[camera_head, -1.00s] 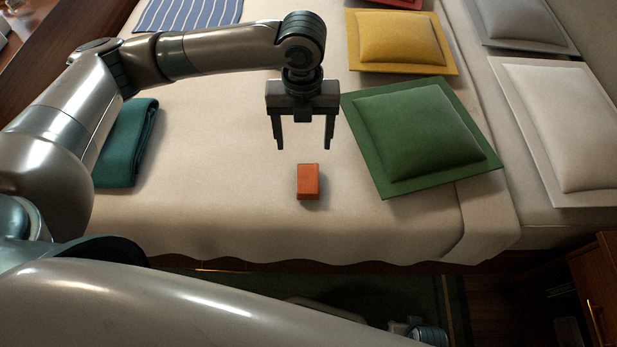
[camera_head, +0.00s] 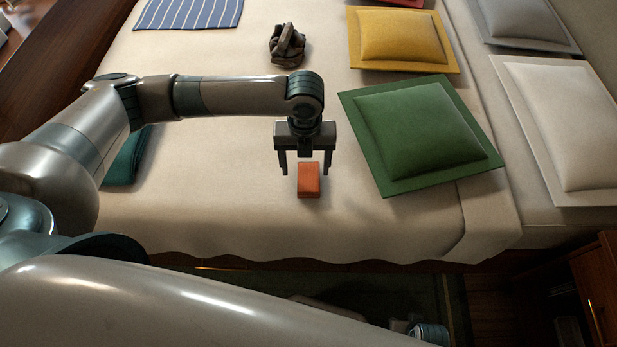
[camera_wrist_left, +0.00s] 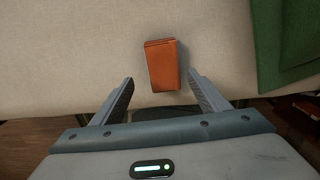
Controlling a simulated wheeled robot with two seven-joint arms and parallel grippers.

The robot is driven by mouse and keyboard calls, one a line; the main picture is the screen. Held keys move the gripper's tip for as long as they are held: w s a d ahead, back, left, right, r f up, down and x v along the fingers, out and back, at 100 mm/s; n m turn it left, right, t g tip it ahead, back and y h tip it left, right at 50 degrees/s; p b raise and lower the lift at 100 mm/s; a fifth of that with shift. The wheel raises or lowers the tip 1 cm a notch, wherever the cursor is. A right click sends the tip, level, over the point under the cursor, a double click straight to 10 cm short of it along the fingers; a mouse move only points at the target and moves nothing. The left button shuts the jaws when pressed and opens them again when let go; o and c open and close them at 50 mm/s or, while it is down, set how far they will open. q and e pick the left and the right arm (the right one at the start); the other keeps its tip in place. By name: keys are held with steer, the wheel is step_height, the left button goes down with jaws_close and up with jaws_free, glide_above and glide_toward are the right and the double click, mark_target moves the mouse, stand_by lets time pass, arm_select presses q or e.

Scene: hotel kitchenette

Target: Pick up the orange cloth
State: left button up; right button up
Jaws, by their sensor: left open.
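The orange cloth (camera_head: 309,181) is a small folded block lying on the cream bed cover, near the bed's front edge. In the left wrist view the orange cloth (camera_wrist_left: 163,66) lies just ahead of the fingertips, roughly between their lines. My left gripper (camera_head: 306,171) is open and points down, with its two fingers to either side of the cloth in the head view. In the left wrist view the left gripper (camera_wrist_left: 160,84) shows empty jaws, and I cannot tell how high they are above the bed. My right gripper is not in view.
A green cushion (camera_head: 420,135) lies close on the right, a yellow one (camera_head: 402,40) beyond it. A dark crumpled item (camera_head: 287,46) sits behind my arm. A teal folded cloth (camera_head: 126,160) is partly hidden at left. Bare bed cover (camera_head: 220,205) surrounds the orange cloth.

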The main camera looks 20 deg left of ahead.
mark_target(308, 176)
arm_select(q)
steer(key=shift+f, duration=0.2)
steer(key=shift+w+d+f, duration=0.15)
steer(key=shift+w+f, duration=0.05)
steer(key=shift+f, duration=1.05)
steer(key=shift+w+d+f, duration=0.1)
steer(key=shift+w+f, duration=0.1)
steer(key=shift+f, duration=1)
steer(key=shift+c, duration=0.4)
steer(key=c, duration=1.1)
